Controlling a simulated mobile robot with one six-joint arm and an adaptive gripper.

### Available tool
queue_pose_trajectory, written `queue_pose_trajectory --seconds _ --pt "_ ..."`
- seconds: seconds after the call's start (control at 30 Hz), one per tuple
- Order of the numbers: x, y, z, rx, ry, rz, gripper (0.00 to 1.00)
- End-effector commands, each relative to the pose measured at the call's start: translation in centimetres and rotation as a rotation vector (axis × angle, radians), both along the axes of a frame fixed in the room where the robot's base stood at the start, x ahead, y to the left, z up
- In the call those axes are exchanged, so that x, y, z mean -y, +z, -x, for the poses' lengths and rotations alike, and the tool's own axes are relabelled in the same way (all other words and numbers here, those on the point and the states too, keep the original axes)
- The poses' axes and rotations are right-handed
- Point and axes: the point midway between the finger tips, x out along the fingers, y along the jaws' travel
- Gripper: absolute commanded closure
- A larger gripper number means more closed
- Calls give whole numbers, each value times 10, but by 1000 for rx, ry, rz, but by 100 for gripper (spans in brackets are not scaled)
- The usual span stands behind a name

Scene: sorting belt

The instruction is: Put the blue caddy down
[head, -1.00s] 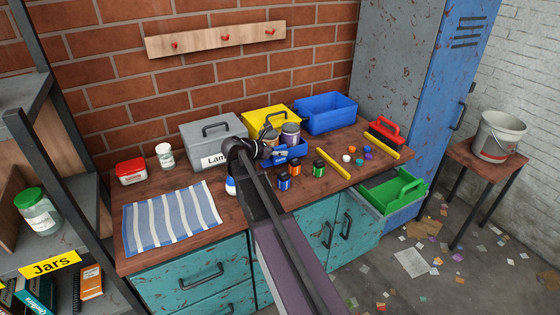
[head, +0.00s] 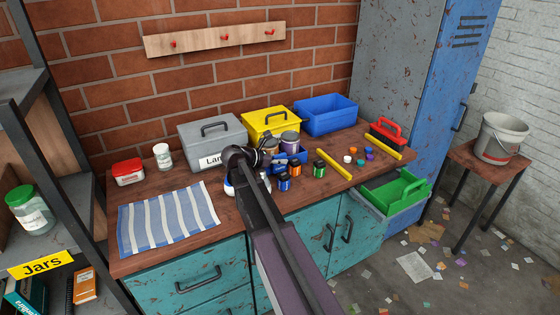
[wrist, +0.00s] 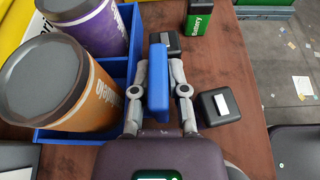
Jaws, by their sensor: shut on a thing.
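The blue caddy (head: 303,157) is on the right side of my gripper in the head view, close to the worktop. In the wrist view the caddy (wrist: 128,68) is at the left, with a purple jar (wrist: 95,24) and an orange jar (wrist: 58,85) in it. My gripper (wrist: 158,88) is shut on the caddy's upright blue handle (wrist: 158,75). In the head view my gripper (head: 265,158) partly covers the caddy. The caddy looks level. Its underside is hidden, so I cannot tell whether it touches the worktop.
Several small batteries stand close by, including a green one (head: 319,169) and an orange one (head: 295,168). A yellow box (head: 262,122), a grey box (head: 205,133) and a blue bin (head: 325,117) stand behind. A striped cloth (head: 165,222) lies left.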

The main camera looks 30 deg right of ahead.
Motion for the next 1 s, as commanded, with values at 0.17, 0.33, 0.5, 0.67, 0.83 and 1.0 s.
queue_pose_trajectory --seconds 0.17,0.33,0.5,0.67,0.83,1.0 --pt "0 -1 0 0 0 0 46" --pt "0 -1 0 0 0 0 46" --pt "0 -1 0 0 0 0 46" --pt "0 2 0 0 0 0 46" --pt "-11 8 0 1 2 0 46" --pt "-31 17 1 0 2 0 46"
